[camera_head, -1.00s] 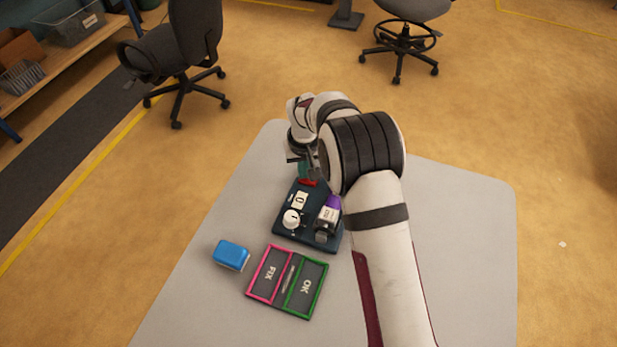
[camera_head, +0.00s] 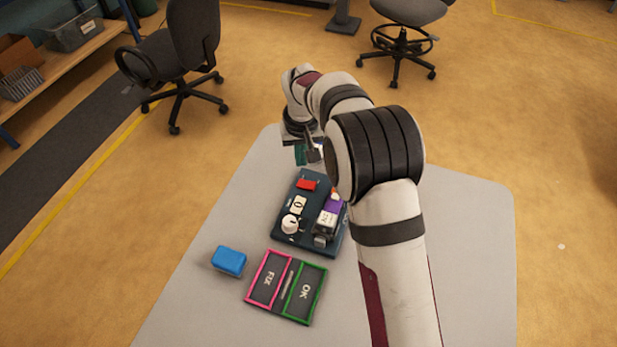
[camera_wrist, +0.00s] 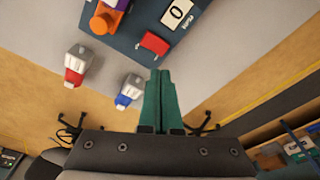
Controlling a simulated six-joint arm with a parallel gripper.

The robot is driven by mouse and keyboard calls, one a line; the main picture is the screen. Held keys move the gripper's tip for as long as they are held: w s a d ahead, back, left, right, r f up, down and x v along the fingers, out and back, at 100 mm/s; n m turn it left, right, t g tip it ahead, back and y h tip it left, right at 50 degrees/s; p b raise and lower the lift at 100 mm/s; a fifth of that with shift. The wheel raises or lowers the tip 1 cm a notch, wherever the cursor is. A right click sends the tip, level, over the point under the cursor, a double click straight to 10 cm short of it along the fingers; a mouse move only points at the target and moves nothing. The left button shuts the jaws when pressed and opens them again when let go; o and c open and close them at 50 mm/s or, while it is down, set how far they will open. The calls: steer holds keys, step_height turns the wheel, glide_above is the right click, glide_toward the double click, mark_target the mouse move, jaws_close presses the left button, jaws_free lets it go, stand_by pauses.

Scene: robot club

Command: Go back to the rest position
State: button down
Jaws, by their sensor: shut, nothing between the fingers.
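My gripper (camera_head: 306,156) hangs above the table past the far end of a dark panel board. In the wrist view its green fingers (camera_wrist: 158,100) are together, with nothing between them. The red part also shows in the wrist view (camera_wrist: 154,43), apart from the fingertips. My arm hides the table to the right of the board.
A tray with a pink FIX frame (camera_head: 262,278) and a green OK frame (camera_head: 305,292) lies nearer, beside a blue block (camera_head: 229,261). In the wrist view, a red-capped item (camera_wrist: 76,66) and a blue-capped item (camera_wrist: 128,92) stand near the table edge. Office chairs (camera_head: 180,60) stand beyond.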

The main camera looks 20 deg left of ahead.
steer(key=s+d+r+m, duration=0.2)
steer(key=s+d+r, duration=0.25)
steer(key=d, duration=0.25)
steer(key=s+d+r+m, duration=0.2)
steer(key=s+d+r, duration=0.1)
steer(key=d+r, duration=0.35)
steer(key=s+d+m+g, duration=0.1)
steer(key=s+d+m, duration=0.2)
steer(key=s+d, duration=0.3)
steer(key=s+d+m+y, duration=0.1)
steer(key=s+d+m, duration=0.3)
steer(key=s, duration=1.3)
steer(key=shift+s+d+r+m+g, duration=0.15)
steer(key=shift+s+d+m+g, duration=0.2)
steer(key=shift+d, duration=0.8)
steer(key=shift+w, duration=0.1)
